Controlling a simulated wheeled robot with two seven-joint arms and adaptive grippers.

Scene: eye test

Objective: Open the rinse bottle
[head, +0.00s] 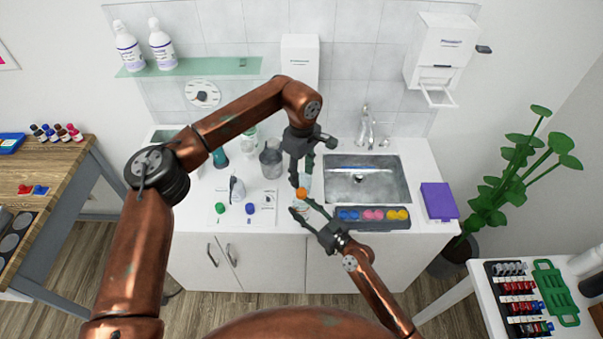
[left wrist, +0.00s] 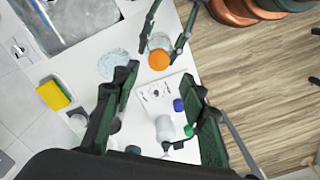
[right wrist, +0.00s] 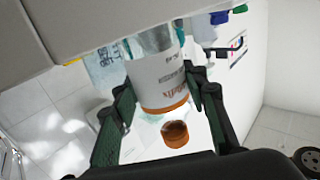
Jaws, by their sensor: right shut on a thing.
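The rinse bottle is clear with a white label (right wrist: 160,82) and an orange cap (head: 301,193). It stands above the counter's front edge, between the fingers of my right gripper (head: 303,206), which is shut on its body. In the right wrist view the cap (right wrist: 176,135) appears in line with the bottle's end, past clear plastic; how tightly it sits cannot be told. My left gripper (head: 301,175) is open, pointing down just above the cap. In the left wrist view the cap (left wrist: 159,60) lies just beyond and between its open fingertips, apparently untouched.
A glass beaker (head: 271,160) and a mat with a small bottle (head: 237,190) and green and blue caps stand left.

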